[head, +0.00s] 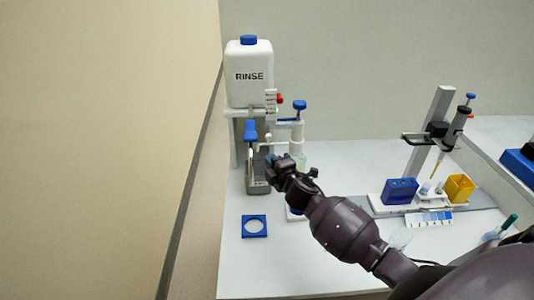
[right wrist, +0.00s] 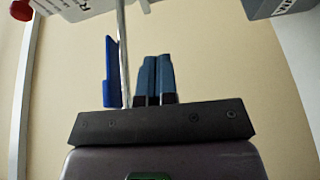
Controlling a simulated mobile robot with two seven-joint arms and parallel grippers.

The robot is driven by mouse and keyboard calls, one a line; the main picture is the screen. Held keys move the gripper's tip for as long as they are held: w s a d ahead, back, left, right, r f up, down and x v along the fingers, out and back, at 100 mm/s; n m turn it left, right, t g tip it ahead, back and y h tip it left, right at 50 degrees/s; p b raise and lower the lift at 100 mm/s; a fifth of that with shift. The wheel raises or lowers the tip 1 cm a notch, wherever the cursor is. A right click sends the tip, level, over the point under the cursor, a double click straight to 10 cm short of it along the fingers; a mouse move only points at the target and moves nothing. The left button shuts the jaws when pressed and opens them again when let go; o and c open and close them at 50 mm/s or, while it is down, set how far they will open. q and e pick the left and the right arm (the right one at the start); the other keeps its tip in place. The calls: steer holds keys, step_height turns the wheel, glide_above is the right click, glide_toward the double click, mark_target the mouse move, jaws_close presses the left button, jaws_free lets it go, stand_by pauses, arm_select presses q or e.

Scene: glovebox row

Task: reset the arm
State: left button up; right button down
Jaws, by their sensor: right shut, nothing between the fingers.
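My right arm reaches in from the lower right in the head view. Its gripper (head: 273,164) is in front of the rinse station, near the blue lever (head: 250,131). In the right wrist view the two blue-tipped fingers (right wrist: 154,78) stand close together, shut with nothing between them. A blue piece (right wrist: 111,72) and a thin pale rod (right wrist: 123,55) show just left of the fingers; I cannot tell whether they touch. My left gripper is not in view.
The white RINSE bottle (head: 249,75) stands above the station. A blue square holder (head: 254,226) lies on the white bench in front. A pipette stand (head: 431,130), blue block (head: 399,191) and yellow box (head: 459,188) are to the right. A beige wall (head: 100,140) bounds the left.

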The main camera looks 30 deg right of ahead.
steer(key=shift+s+a, duration=0.15)
steer(key=shift+s, duration=1)
steer(key=s+a+f+m+g, duration=0.2)
steer(key=s+f+m, duration=0.3)
steer(key=s, duration=0.4)
steer(key=s+a+f+m+g, duration=0.1)
steer(key=s+a+f+m, duration=0.2)
steer(key=s, duration=0.7)
steer(key=s+a+f+m+g, duration=0.2)
steer(key=s+f+m, duration=0.5)
steer(key=s+f, duration=0.1)
steer(key=shift+s+a+m+g+y, duration=0.3)
steer(key=shift+s+a+m+y, duration=0.1)
steer(key=shift+s, duration=0.4)
